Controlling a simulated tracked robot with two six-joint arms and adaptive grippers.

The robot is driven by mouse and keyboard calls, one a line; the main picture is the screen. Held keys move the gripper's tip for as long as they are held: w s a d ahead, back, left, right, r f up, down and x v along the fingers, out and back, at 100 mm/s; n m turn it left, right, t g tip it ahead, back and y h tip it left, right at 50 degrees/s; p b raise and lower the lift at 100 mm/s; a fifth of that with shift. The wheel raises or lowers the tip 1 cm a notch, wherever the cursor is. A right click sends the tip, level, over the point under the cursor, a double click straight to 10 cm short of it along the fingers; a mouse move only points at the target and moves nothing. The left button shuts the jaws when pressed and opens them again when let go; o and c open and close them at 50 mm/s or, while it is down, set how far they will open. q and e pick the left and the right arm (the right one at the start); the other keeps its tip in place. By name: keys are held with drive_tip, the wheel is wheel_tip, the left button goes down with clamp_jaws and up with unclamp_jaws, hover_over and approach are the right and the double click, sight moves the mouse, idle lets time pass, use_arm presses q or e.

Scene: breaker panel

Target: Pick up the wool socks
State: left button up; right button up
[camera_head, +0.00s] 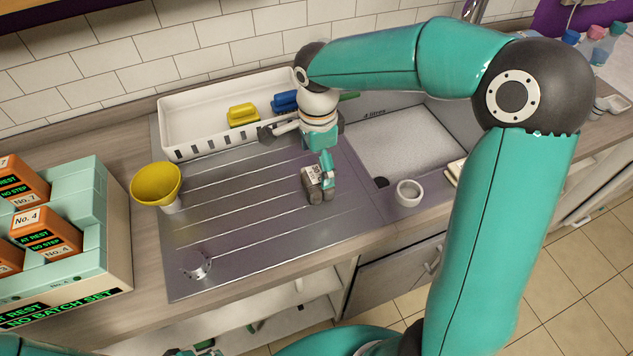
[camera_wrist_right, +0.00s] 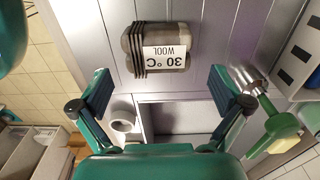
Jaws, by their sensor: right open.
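The wool socks are a dark grey rolled bundle (camera_head: 318,186) with a white label, lying on the steel drainboard. In the right wrist view the bundle (camera_wrist_right: 157,66) shows a label reading "30 °C WOOL". My right gripper (camera_head: 298,157) is above the drainboard, close to the bundle. One finger overlaps its upper edge in the head view. In the right wrist view the fingers (camera_wrist_right: 163,88) are spread wide with nothing between them, and the bundle lies beyond the tips. My left gripper is not clearly shown; small teal and grey parts appear at the bottom edge of the head view.
A white tray (camera_head: 190,138) behind holds a yellow item (camera_head: 243,115) and a blue one (camera_head: 285,102). A yellow funnel (camera_head: 156,184) stands left. A white ring (camera_head: 408,193) is right, near the sink (camera_head: 400,140). The front drainboard is mostly clear.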

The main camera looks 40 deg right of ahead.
sight(317, 177)
wheel_tip(317, 177, down, 5)
drive_tip(key=shift+s+a+f+p, duration=0.1)
drive_tip(key=shift+s+a+p, duration=0.05)
drive_tip(key=shift+p, duration=0.4)
drive_tip(key=c, duration=0.9)
